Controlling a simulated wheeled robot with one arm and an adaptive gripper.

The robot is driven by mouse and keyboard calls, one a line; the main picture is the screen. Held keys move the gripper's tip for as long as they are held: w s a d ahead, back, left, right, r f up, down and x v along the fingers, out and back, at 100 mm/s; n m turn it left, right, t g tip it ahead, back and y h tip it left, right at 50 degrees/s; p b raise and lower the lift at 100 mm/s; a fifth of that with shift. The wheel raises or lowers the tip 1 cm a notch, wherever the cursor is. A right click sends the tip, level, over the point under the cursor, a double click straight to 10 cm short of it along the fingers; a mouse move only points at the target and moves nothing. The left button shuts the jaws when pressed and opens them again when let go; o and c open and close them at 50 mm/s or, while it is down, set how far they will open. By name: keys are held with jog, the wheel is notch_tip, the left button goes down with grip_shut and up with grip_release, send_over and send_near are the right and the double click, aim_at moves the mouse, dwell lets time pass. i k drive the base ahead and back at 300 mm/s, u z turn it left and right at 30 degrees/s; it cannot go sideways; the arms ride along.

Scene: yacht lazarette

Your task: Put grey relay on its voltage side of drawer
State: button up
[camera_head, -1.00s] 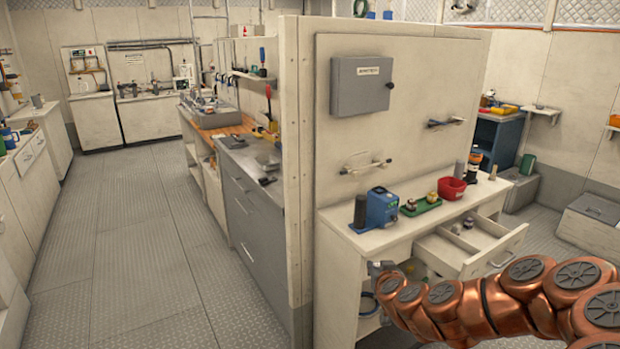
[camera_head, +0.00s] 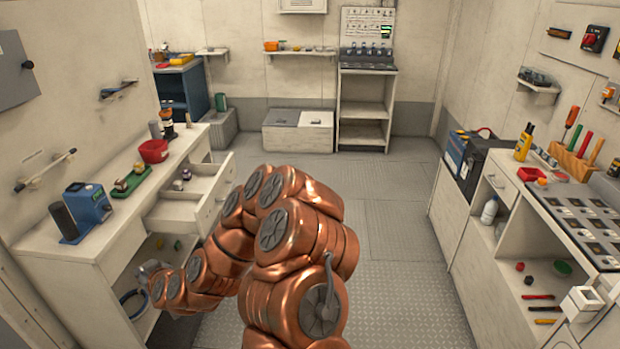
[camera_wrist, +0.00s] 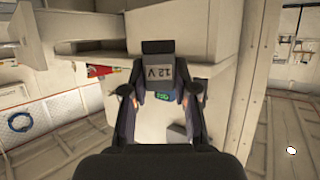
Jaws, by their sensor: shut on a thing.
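In the wrist view my gripper (camera_wrist: 160,88) is shut on the grey relay (camera_wrist: 159,73), a dark block with a "12 V" label, held upright between the fingertips. In the head view my gripper (camera_head: 150,268) is small, low in front of the bench's open shelf and below drawer height; the relay cannot be made out there. The drawer (camera_head: 212,203) stands pulled out from the bench at the left. It holds a few small items (camera_head: 182,180) at its far side; its nearer part looks empty. Any voltage marks in it are unreadable.
The bench (camera_head: 85,245) carries a blue device (camera_head: 88,205), a dark cylinder (camera_head: 63,222), a green tray (camera_head: 130,187) with small parts and a red bowl (camera_head: 153,151). A second counter (camera_head: 560,225) stands at the right. The floor between (camera_head: 390,240) is clear.

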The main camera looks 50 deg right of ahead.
aim_at(187, 218)
jog(key=z, duration=1.65)
jog(key=i, duration=2.4)
jog(key=z, duration=2.35)
